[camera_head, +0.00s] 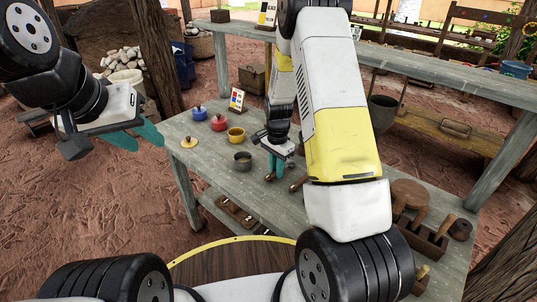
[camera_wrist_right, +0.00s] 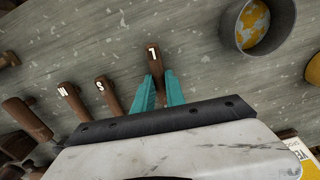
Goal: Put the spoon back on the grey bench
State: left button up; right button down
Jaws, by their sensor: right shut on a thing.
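My right gripper (camera_head: 276,166) is low over the grey bench (camera_head: 218,178). In the right wrist view its teal fingers (camera_wrist_right: 160,92) are shut on a brown wooden handle (camera_wrist_right: 153,58) with a white mark like a 1 or T. I take this as the spoon; its other end is hidden. I cannot tell whether it touches the bench. Two similar brown handles, marked M (camera_wrist_right: 65,92) and S (camera_wrist_right: 104,90), lie to its left. My left gripper (camera_head: 134,136) is open and empty, left of the bench.
A wooden tool holder (camera_head: 424,238) stands at the right end. Bare bench lies around the grey cup.

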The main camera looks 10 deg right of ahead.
jog(key=shift+f, duration=0.15)
jog(key=c, duration=1.3)
grip_release()
jog(key=o, duration=0.6)
jog(key=shift+c, duration=0.2)
jog(key=shift+r, duration=3)
